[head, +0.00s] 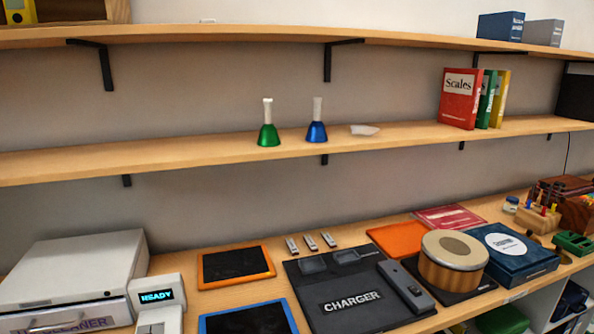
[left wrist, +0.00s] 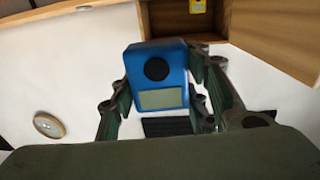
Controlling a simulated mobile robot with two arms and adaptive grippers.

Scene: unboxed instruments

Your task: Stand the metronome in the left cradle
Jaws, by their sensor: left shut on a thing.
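The metronome (left wrist: 157,88) is a blue box with a black round dial and a pale screen, seen in the left wrist view. My left gripper (left wrist: 160,80) has its green fingers on both sides of it and is shut on it. Neither gripper shows in the head view. The black charger (head: 350,303) lies on the bench in the head view. Its left cradle (head: 313,265) and right cradle (head: 347,256) are shallow grey pieces at its back edge and look empty. My right gripper is in no view.
A grey handset-like device (head: 406,286) lies on the charger's right side. Orange-framed (head: 237,266) and blue-framed (head: 248,318) trays lie to the left, small metal pieces (head: 311,242) behind. A drum (head: 452,262) stands right. A shelf (head: 400,137) with two bells runs above.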

